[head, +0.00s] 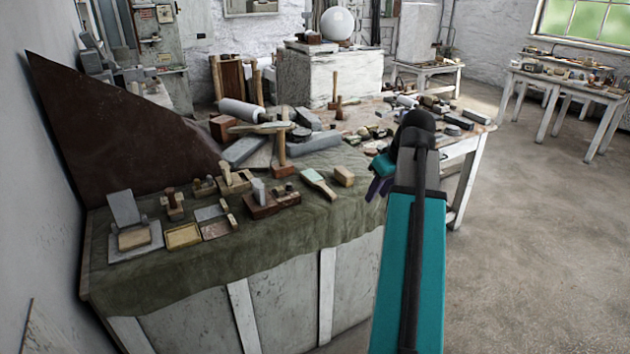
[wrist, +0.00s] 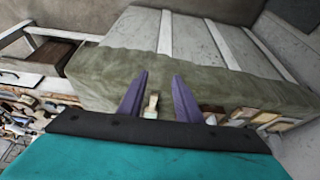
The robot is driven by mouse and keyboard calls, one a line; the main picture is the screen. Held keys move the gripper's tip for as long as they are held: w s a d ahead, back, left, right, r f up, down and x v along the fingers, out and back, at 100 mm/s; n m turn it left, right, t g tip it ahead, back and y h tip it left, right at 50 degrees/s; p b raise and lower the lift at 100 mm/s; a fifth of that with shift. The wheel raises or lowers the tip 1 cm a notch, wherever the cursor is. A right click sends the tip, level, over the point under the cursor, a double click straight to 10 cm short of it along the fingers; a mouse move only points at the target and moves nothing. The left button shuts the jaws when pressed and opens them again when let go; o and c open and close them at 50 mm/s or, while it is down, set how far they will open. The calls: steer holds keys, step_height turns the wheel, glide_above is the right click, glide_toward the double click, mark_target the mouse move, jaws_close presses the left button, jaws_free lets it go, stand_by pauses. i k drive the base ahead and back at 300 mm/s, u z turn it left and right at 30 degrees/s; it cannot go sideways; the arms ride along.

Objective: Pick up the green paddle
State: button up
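The green paddle (head: 316,180) lies on the green cloth near the front edge of the workbench, its pale green face and narrower end showing in the head view. In the wrist view the paddle (wrist: 151,106) appears between my two purple fingers, partly hidden at the bottom by my gripper's body. My gripper (head: 378,189) is to the right of the paddle in the head view, near the bench's front edge. In the wrist view my gripper (wrist: 160,76) is open with nothing between its fingertips but the cloth beyond.
A wooden block (head: 344,176) lies just right of the paddle. A wooden plane (head: 272,201) is to its left, and an upright mallet (head: 281,150) stands behind. More tools and stones crowd the bench. The draped cloth (head: 300,232) in front is bare. Open floor lies to the right.

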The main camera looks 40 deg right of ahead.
mark_target(312, 178)
steer(key=i, duration=0.9)
steer(key=z, duration=0.05)
